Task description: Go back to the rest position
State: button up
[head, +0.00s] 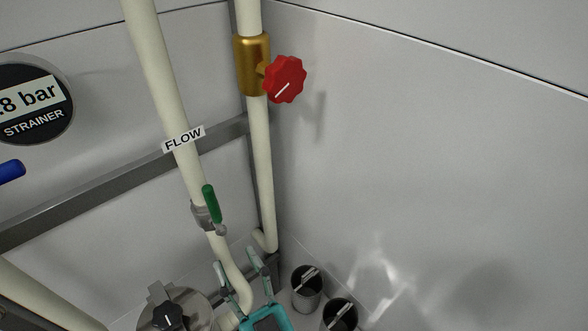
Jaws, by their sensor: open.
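My gripper (243,274) shows at the bottom middle of the head view, teal with two pale fingers pointing up. Its fingers are apart and nothing is between them. It is in front of the lower bend of the cream pipe marked FLOW (166,90). The green-handled valve (212,204) on that pipe is a little above and left of the fingers, apart from them in the picture. The rest of my arm is out of view.
A red knob (285,80) sits on a brass valve body (252,65) on the right pipe. A strainer gauge (34,103) and blue handle (11,171) are at left. A black knob (168,316) and two dark cups (306,289) are low. The right wall is bare.

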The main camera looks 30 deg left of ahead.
jog(key=d+f+m+t+h, duration=0.25)
jog(key=d+f+h, duration=0.35)
jog(key=d, duration=0.6)
jog(key=d+f+m+t+h, duration=0.2)
jog(key=d+f+m+h, duration=0.25)
jog(key=d+f, duration=0.55)
jog(key=s+d+f+m+g+h, duration=0.1)
jog(key=s+d+m+h, duration=0.3)
jog(key=s+d, duration=1.3)
jog(key=g+h, duration=0.1)
jog(key=h, duration=0.3)
jog(key=shift+s+m, duration=0.25)
jog(key=shift+m, duration=0.05)
jog(key=shift+a+h, duration=0.15)
jog(key=shift+h, duration=0.1)
